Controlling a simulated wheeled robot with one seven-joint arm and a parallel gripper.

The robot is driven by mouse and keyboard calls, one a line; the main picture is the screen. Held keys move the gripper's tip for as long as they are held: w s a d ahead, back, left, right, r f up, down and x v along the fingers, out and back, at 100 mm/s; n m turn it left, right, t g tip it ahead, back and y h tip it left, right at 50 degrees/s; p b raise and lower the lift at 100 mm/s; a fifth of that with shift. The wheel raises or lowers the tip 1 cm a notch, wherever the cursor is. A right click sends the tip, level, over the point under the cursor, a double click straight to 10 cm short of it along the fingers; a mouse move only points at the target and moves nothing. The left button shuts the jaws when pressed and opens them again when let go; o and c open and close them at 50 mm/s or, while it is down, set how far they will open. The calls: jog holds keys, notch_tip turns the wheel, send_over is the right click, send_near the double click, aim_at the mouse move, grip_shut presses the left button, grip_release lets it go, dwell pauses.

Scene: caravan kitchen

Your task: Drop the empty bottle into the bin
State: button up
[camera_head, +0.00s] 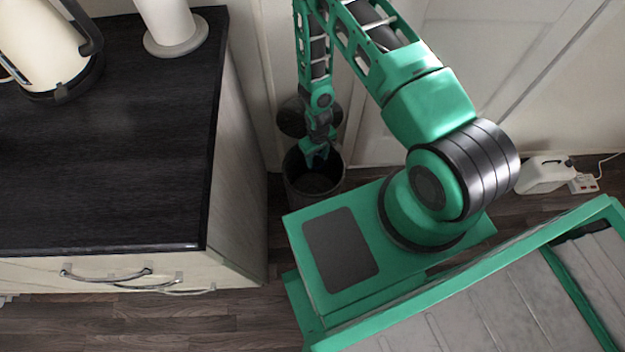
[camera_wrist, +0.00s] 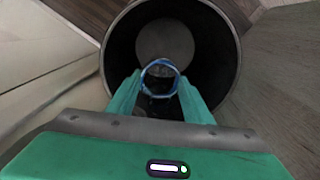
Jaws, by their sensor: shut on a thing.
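My gripper (camera_wrist: 158,92) is shut on the bottle (camera_wrist: 159,76), of which a round, blue-edged, see-through end shows between the fingers in the wrist view. The gripper points down over the open mouth of the dark round bin (camera_wrist: 234,62), and the bottle is in front of the bin's opening in that view. In the head view the bin (camera_head: 316,190) stands on the floor beside the cabinet, and my gripper (camera_head: 316,160) is at its mouth. The bottle cannot be made out in the head view.
A dark counter (camera_head: 110,150) on a pale cabinet with drawer handles stands left of the bin. A kettle-like jug (camera_head: 45,45) and a white cylinder (camera_head: 168,20) stand on it. A white door (camera_head: 500,70) is behind. A small white appliance (camera_head: 542,175) sits by the wall at right.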

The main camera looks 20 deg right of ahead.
jog(key=shift+f, duration=0.4)
jog(key=o, duration=1.1)
notch_tip(320, 180, up, 11)
jog(key=shift+f, duration=0.1)
